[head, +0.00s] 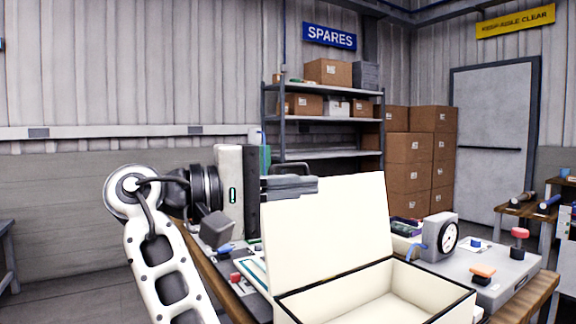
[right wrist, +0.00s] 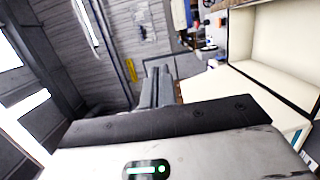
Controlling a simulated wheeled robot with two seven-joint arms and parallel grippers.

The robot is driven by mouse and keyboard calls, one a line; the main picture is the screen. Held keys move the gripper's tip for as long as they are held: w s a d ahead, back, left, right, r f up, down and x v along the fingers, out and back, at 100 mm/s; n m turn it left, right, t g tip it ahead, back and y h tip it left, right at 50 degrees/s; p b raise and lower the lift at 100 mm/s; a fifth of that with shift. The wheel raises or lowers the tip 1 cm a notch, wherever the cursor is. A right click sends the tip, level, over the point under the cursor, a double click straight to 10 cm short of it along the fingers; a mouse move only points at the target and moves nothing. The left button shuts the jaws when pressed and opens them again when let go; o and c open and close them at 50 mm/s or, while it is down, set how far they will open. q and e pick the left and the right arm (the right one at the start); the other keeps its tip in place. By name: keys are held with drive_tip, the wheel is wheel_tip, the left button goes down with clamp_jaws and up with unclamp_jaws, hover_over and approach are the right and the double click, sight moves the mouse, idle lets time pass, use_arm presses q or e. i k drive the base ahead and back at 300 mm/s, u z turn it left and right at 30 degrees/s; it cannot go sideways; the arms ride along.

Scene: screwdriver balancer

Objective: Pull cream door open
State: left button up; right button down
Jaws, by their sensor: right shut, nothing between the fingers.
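The cream door (head: 325,228) is a flat panel standing up, slightly tilted, from one edge of an open cream box (head: 440,288). The box's inside is bare and faces me. My right gripper (head: 303,182) is at the door's upper left edge, its grey fingers shut and empty. The fingers show just above and behind that edge; whether they touch it I cannot tell. In the right wrist view, the shut fingers (right wrist: 157,74) point away and the pale box interior (right wrist: 275,45) is at the right. My left gripper is not in view.
The workbench (head: 536,296) carries a grey block with a round dial (head: 441,238) and a grey case with a red knob (head: 519,235) right of the box. A shelf (head: 320,118) and stacked cartons (head: 410,170) stand behind. Small items lie left of the box.

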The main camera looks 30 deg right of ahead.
sight(344, 227)
drive_tip(key=i, duration=0.95)
